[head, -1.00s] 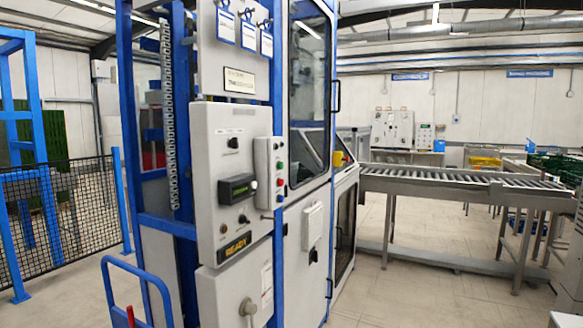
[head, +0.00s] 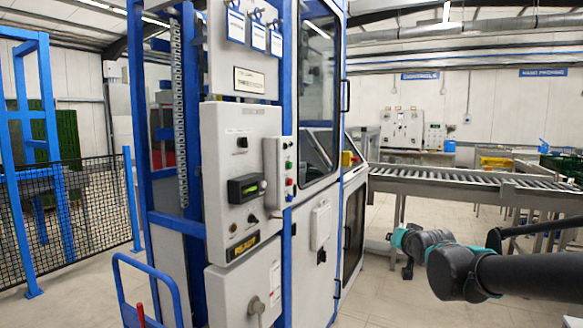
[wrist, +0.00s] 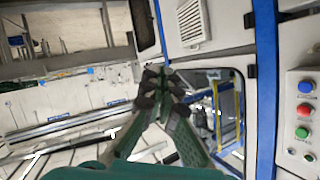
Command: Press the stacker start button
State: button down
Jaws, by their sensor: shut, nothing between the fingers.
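A grey button box (head: 273,172) is mounted on the blue-framed cabinet in the head view, with a green button (head: 289,165) above a red one (head: 289,182) and a blue one below. In the wrist view, which looks turned over, the blue button (wrist: 305,87), red button (wrist: 303,110) and green button (wrist: 302,132) show at the right edge. Their labels are too small to read, so I cannot tell which is the stacker start. My gripper (wrist: 162,76) is shut and empty, apart from the buttons. In the head view my arm reaches in from the right.
A larger control panel (head: 228,175) with a lit display and a READY sign stands left of the button box. A roller conveyor (head: 470,186) runs to the right behind my arm. A blue handrail (head: 150,275) is at the lower left, before a mesh fence (head: 85,205).

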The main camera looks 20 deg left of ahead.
aim_at(291, 165)
jog(key=a+r+t+y, duration=0.2)
jog(key=a+r+y, duration=0.5)
jog(key=a+r, duration=1.2)
jog(key=shift+s+a+r+n, duration=0.2)
jog(key=shift+a+r+n, duration=0.1)
jog(key=shift+a, duration=0.75)
jog(key=a, duration=0.8)
jog(key=shift+w+a, duration=0.35)
jog(key=shift+a, duration=0.1)
jog(key=shift+a, duration=0.3)
